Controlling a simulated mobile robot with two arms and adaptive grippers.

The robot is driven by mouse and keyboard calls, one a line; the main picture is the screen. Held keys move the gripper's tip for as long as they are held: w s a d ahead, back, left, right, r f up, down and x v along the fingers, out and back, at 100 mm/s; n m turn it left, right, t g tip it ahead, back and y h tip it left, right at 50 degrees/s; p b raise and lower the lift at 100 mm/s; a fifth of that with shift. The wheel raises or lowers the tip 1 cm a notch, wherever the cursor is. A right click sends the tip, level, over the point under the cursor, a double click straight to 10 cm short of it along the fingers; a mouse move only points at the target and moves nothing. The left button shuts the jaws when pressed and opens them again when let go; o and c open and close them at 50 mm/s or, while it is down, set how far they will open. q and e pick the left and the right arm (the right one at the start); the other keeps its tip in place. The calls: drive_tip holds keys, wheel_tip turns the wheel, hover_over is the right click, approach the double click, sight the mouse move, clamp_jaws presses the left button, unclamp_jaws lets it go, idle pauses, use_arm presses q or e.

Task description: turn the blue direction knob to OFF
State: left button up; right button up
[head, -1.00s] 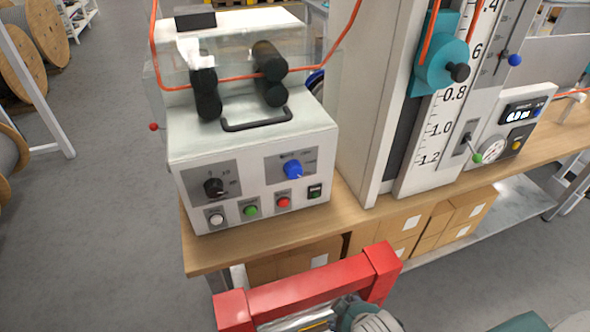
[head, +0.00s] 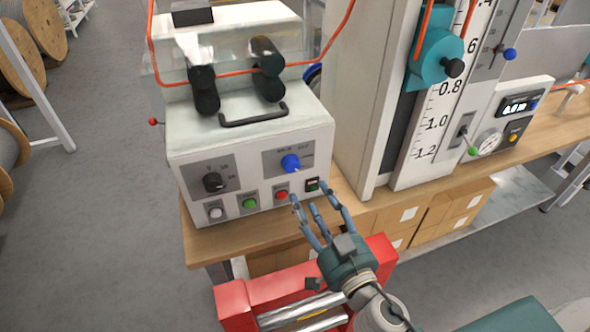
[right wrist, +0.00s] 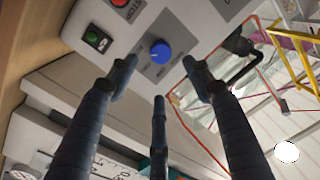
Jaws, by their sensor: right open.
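The blue direction knob (head: 291,163) sits on a grey plate at the upper right of the white control box's front panel. It also shows in the right wrist view (right wrist: 160,51), ahead of my fingers. Its white pointer mark is small, and I cannot read for certain which label it points at. My right gripper (head: 318,205) is open and empty, below and slightly right of the knob and apart from it. In the right wrist view its fingers (right wrist: 158,85) are spread, with the knob beyond the gap between them. My left gripper is not in view.
A tall scale column (head: 430,130) stands to the right. A red frame (head: 240,300) is below.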

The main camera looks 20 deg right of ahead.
sight(293, 168)
drive_tip(key=w+p, duration=0.1)
drive_tip(key=w, duration=0.2)
drive_tip(key=w+p, duration=0.1)
drive_tip(key=w, duration=0.2)
drive_tip(key=w+p, duration=0.2)
drive_tip(key=w, duration=0.1)
drive_tip(key=shift+w+a+r, duration=0.15)
drive_tip(key=shift+w+a, duration=0.15)
drive_tip(key=shift+a, duration=0.05)
drive_tip(key=shift+w, duration=0.45)
drive_tip(key=c, duration=1.2)
